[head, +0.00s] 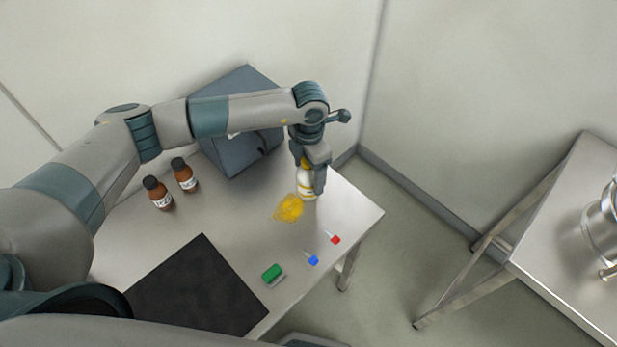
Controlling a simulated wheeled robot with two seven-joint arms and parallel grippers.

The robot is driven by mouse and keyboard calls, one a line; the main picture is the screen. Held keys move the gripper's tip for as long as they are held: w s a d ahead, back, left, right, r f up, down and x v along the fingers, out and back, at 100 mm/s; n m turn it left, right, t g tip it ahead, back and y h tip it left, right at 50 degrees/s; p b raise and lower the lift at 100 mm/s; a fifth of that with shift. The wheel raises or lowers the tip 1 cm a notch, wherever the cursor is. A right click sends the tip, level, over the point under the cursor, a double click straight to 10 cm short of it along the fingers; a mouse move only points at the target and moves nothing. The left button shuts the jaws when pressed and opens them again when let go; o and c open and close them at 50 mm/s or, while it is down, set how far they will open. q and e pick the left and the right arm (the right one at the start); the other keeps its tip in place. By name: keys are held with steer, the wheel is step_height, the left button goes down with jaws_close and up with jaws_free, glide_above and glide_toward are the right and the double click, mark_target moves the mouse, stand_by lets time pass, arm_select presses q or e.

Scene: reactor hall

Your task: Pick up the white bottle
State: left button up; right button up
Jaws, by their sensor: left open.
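The white bottle (306,184) stands near the far right corner of the table, with yellow at its top and yellow marks near its base. My left gripper (311,183) comes down from above at the bottle, with its fingers around the bottle's upper part. The jaws are open, and part of the bottle is hidden behind a finger. I cannot tell whether the fingers touch it. My right gripper does not show.
A yellow heap (289,208) lies beside the bottle. Two brown bottles (184,175) stand left, before a grey-blue box (240,150). A black mat (198,290), a green block (272,274), and small blue (313,260) and red (335,239) items lie nearer. A steel table (565,240) stands right.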

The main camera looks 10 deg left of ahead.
arm_select(q)
steer(key=shift+f, duration=0.2)
stand_by(0.3)
steer(key=c, duration=1.3)
steer(key=shift+r, duration=0.1)
steer(key=shift+c, duration=0.2)
